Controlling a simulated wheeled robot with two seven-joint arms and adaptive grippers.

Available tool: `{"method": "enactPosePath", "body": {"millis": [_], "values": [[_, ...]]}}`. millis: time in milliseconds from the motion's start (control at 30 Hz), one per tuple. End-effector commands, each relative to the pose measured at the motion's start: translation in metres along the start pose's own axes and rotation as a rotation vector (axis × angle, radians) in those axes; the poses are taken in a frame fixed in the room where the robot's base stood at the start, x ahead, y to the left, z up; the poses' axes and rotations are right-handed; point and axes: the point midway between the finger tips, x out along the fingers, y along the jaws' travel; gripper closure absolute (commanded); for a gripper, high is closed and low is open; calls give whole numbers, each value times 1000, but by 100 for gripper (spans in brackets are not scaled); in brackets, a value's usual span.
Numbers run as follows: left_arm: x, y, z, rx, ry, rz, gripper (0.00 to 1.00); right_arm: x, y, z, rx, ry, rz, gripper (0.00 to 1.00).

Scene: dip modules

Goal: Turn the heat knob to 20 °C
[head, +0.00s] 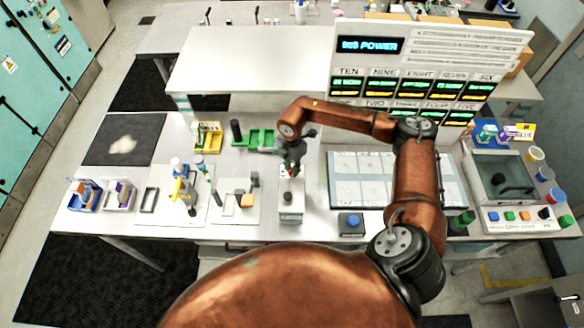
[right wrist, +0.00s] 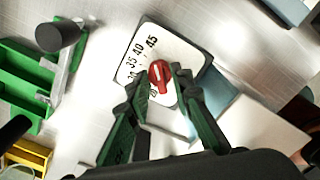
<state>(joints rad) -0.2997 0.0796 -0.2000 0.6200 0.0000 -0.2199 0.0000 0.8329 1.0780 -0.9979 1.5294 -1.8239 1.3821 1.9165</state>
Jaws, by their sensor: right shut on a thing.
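The heat knob (right wrist: 160,76) is red with a pale mark and sits on a white dial plate (right wrist: 190,52). The numbers 35, 40 and 45 show on the plate; lower numbers are partly covered by my fingers. I cannot tell which number the knob points to. My right gripper (right wrist: 162,80) has one finger on each side of the knob and is shut on it. My left gripper is not in view.
Green trays (head: 255,137) and a yellow bin (head: 208,137) stand behind and left of the heater unit. A white stand with bottles (head: 182,190) is at left, a panel of pale tiles (head: 375,180) at right. A blue button box (head: 351,224) is at the front.

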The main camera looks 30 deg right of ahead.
Motion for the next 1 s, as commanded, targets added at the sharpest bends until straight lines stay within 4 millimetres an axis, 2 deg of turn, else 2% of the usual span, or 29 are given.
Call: {"method": "enactPosePath", "body": {"millis": [100, 533, 1000], "values": [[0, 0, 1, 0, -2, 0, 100, 0, 0, 0, 0, 0, 0, 100], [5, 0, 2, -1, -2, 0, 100, 1, 0, 0, -67, 0, 0, 100], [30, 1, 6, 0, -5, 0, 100, 1, 0, 0, -451, 0, 2, 100]]}}
